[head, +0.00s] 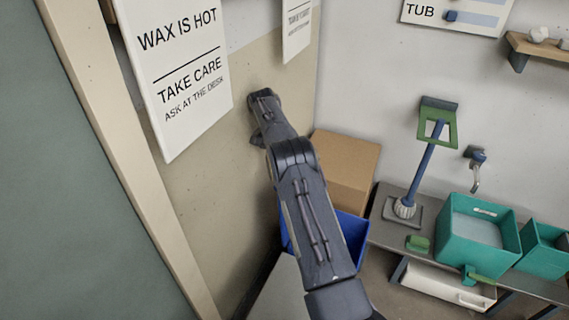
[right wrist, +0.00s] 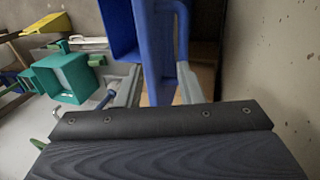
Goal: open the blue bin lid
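The blue bin (head: 353,235) stands low near the corner, in front of a cardboard box, partly hidden behind my dark arm in the head view. Whether its lid is up or down is hard to tell there. In the right wrist view, blue panels of the bin (right wrist: 155,45) rise close ahead, with a curved blue bar at the upper right. My right gripper (right wrist: 158,80) has its two grey fingers apart, one on each side of a blue panel. I cannot tell whether they touch it. My left gripper is not seen.
A cardboard box (head: 345,170) stands behind the bin. The beige wall (head: 225,210) is close on the left. To the right, a grey bench (head: 387,232) holds teal tubs (head: 480,235) and a blue-green stand (head: 424,165).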

